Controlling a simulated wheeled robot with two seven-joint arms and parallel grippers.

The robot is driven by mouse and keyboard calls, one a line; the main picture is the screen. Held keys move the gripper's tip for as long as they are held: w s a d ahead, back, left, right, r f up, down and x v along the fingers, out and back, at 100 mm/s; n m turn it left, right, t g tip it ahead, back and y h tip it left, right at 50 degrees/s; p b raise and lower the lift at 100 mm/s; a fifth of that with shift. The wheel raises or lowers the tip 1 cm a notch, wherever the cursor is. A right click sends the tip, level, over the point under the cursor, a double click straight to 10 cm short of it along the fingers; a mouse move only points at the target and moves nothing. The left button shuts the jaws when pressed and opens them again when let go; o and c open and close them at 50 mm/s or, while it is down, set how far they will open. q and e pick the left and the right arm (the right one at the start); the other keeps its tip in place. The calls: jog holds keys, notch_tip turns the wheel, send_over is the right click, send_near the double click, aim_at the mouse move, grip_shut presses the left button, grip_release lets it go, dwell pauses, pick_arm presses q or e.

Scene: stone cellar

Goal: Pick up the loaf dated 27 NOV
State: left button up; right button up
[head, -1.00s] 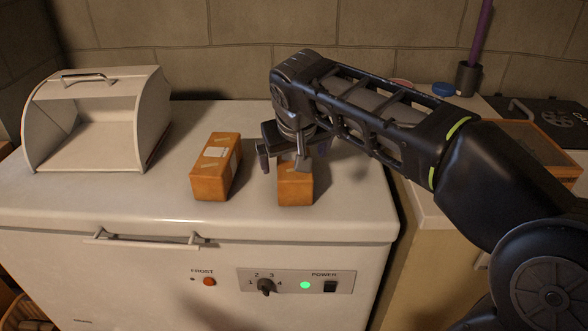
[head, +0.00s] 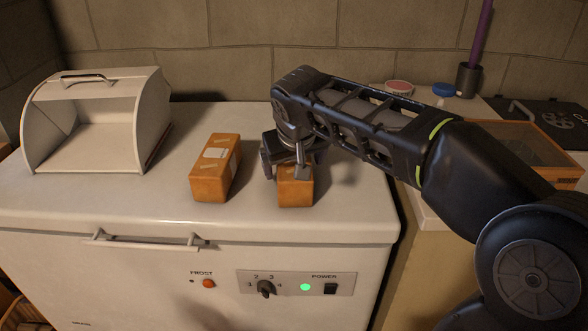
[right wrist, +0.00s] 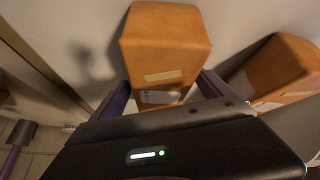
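Two orange-brown loaf-shaped blocks stand on the white chest freezer. The left loaf (head: 211,181) has a pale label and tape strips on top; no date is legible. The right loaf (head: 295,195) is partly hidden under my right gripper (head: 287,172). In the right wrist view the right loaf (right wrist: 165,45) lies between the two fingers of my right gripper (right wrist: 165,92), with a tape strip and a small label showing, too small to read. The fingers are open, one on each side, seemingly with slight gaps. The left loaf (right wrist: 275,72) shows at right there. My left gripper is not in view.
An open white bread bin (head: 95,120) stands at the freezer's left. The freezer top (head: 120,200) is bare in front of it. To the right, a counter holds a wooden glass-topped case (head: 525,150), a blue lid (head: 444,89) and a dark holder (head: 468,80) with a purple candle.

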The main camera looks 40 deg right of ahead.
jog(key=c, duration=1.5)
jog(key=shift+o, duration=0.2)
jog(key=shift+r, duration=0.45)
jog(key=c, duration=0.4)
notch_tip(320, 180, up, 9)
jog(key=p, duration=0.2)
jog(key=shift+r+p, duration=0.1)
jog(key=shift+p, duration=0.2)
